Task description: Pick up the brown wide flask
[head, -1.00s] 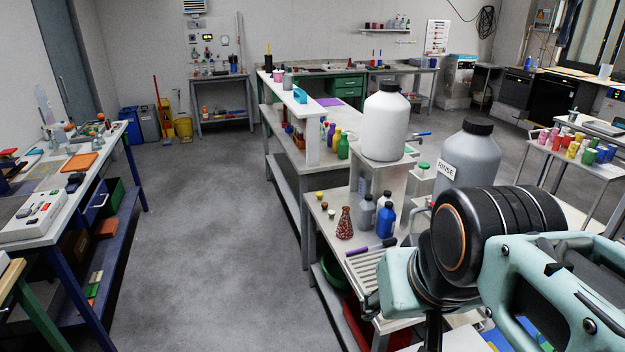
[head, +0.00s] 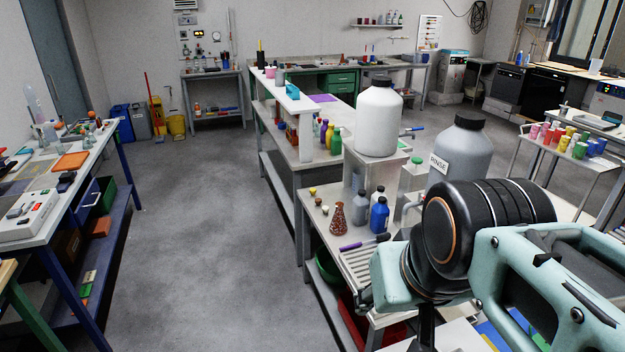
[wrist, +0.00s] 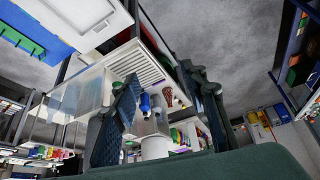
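The brown wide flask (head: 338,218) stands upright on the grey bench, at the left of the grey and blue bottles. It also shows in the wrist view as a small brown shape (wrist: 168,96) between my fingers. My gripper (wrist: 160,95) is open, its two dark fingers wide apart with nothing held between them. The flask is well beyond the fingertips. In the head view my arm fills the lower right and the fingers cannot be made out.
A blue bottle (head: 379,214) and a grey bottle (head: 360,206) stand right of the flask. A big white jar (head: 378,118) and a grey RINSE jar (head: 462,155) stand on raised supports. A purple-handled tool (head: 362,243) lies in front. The floor at left is clear.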

